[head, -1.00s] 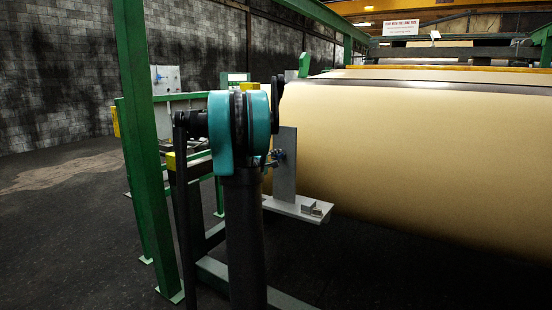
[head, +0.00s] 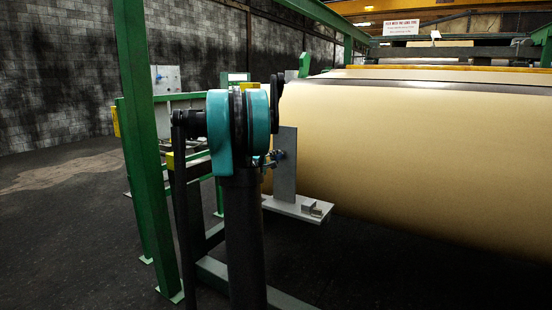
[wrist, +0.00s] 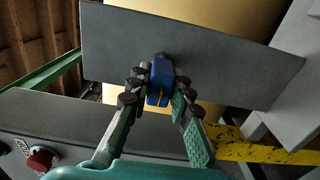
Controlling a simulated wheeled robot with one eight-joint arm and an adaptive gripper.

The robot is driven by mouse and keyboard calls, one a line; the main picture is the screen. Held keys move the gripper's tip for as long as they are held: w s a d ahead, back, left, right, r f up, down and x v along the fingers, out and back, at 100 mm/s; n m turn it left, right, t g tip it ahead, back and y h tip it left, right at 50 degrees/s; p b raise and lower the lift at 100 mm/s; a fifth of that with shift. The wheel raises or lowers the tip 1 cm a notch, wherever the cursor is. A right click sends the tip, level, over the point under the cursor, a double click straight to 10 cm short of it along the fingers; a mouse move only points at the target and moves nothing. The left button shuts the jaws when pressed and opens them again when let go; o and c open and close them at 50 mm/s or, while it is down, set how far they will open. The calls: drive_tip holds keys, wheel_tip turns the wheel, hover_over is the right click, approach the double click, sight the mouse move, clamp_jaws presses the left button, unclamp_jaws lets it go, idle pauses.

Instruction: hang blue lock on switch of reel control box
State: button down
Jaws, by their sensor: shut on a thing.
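The blue lock (wrist: 159,83) is in the wrist view, between the fingertips of my gripper (wrist: 155,92). My gripper is shut on it. The lock's upper end is in front of a grey upright plate (wrist: 215,45), close to a dark round part at the plate's lower edge; I cannot tell if they touch. In the head view my arm hides most of the gripper (head: 274,157), which is at the grey plate (head: 285,165). A grey panel with a red knob (wrist: 40,158) shows at lower left in the wrist view. I cannot tell which part is the reel control box's switch.
A large tan roll (head: 420,150) fills the right of the head view. A grey shelf (head: 290,207) with small blocks juts out below the plate. A green post (head: 145,150) stands at left. A yellow worn bar (wrist: 260,150) crosses the wrist view at lower right.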

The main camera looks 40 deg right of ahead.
sight(272, 159)
drive_tip(key=shift+v, duration=1.65)
